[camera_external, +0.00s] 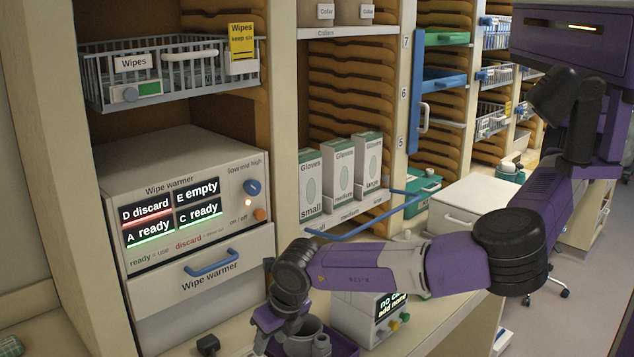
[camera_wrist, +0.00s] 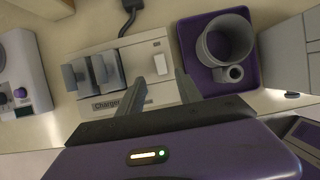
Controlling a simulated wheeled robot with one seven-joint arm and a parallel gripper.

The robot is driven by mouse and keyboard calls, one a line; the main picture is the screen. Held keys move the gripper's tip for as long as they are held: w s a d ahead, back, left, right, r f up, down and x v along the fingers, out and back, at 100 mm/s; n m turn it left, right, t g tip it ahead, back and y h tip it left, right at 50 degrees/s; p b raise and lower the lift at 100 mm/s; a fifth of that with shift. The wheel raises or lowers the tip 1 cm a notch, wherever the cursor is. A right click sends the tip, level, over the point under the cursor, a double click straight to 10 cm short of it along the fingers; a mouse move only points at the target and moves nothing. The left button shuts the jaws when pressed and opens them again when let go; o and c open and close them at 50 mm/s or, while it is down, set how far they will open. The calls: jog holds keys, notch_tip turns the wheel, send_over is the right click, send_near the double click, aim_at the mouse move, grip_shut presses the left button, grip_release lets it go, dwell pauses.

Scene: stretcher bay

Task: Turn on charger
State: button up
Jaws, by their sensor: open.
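The charger (camera_wrist: 130,51) is a pale box labelled "Charger" in the wrist view, lying on the counter with a dark cord at its far edge. Grey blocks (camera_wrist: 92,71) sit in its left part. A white rocker-like switch (camera_wrist: 157,65) is on its right part; I cannot tell whether it is on or off. My gripper (camera_wrist: 163,80) is open and empty, with its two fingers over the charger's right side, near the switch; contact cannot be told. In the external view my gripper (camera_external: 270,325) is low over the counter, and the charger is hidden or out of frame.
A grey mug (camera_wrist: 232,42) stands on a purple tray (camera_wrist: 207,75) just right of the charger. A white device with knobs (camera_wrist: 22,60) is at the left. The wipe warmer (camera_external: 183,200) stands behind, and a small display box (camera_external: 360,320) is beside my forearm.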

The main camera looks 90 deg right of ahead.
aim_at(264, 356)
jog(key=b+x, duration=0.4)
jog(key=x, duration=0.3)
jog(key=shift+w+d+f, duration=0.1)
jog(key=shift+d+f, duration=0.1)
jog(key=shift+f, duration=0.15)
grip_shut()
